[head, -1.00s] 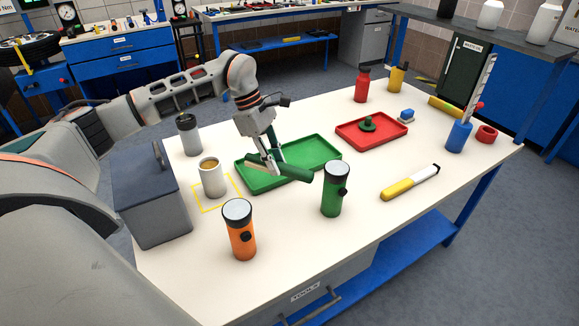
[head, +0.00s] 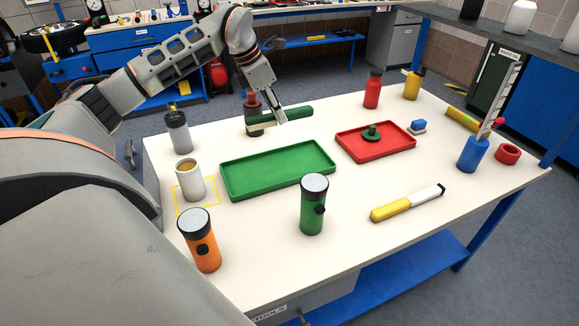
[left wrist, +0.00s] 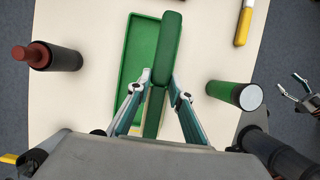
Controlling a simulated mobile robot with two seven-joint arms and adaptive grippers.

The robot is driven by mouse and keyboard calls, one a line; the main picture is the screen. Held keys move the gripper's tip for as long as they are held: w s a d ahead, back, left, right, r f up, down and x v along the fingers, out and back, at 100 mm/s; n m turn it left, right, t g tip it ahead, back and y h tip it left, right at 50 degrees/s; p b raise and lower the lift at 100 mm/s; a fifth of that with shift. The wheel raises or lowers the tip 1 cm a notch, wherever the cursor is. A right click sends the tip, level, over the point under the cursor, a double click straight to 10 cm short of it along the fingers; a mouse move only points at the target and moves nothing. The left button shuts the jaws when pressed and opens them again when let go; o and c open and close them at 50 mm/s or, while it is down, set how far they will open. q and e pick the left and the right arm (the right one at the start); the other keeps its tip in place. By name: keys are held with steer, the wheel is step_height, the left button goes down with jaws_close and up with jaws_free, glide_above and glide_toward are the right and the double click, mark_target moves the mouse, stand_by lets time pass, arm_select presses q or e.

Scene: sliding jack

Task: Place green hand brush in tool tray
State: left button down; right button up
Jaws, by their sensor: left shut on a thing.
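My left gripper (head: 282,118) is shut on the green hand brush (head: 296,112) and holds it above the table. In the head view the brush appears beyond the far edge of the green tray (head: 232,191), which is empty. In the left wrist view the brush (left wrist: 168,45) sits between the fingers of my left gripper (left wrist: 158,82) and overlaps the green tray (left wrist: 136,60) below. Its lower end is partly hidden by the gripper. My right gripper (left wrist: 290,86) shows at the right edge of the left wrist view, fingers apart and empty.
A dark bottle with a red top (head: 252,103) stands behind the brush. A mug (head: 188,182), an orange flashlight (head: 200,242) and a green flashlight (head: 314,207) stand near the green tray. A red tray (head: 350,153) holds a green item (head: 372,133).

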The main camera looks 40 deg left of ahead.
arm_select(q)
step_height(320, 180, down, 7)
steer(key=b, duration=0.1)
glide_above(283, 174)
steer(key=s, duration=0.1)
steer(key=f, duration=0.8)
steer(key=shift+s+a, duration=0.15)
steer(key=shift+a, duration=0.25)
steer(key=shift+f, duration=0.45)
step_height(283, 174, down, 4)
arm_select(e)
steer(key=shift+s+a+f, duration=0.1)
steer(key=shift+s+f, duration=0.1)
steer(key=shift+f, duration=0.25)
steer(key=shift+s+f, duration=0.2)
steer(key=shift+f, duration=0.25)
arm_select(q)
steer(key=shift+f, duration=0.15)
arm_select(e)
steer(key=shift+f, duration=0.15)
arm_select(q)
steer(key=c, duration=1.8)
jaws_free()
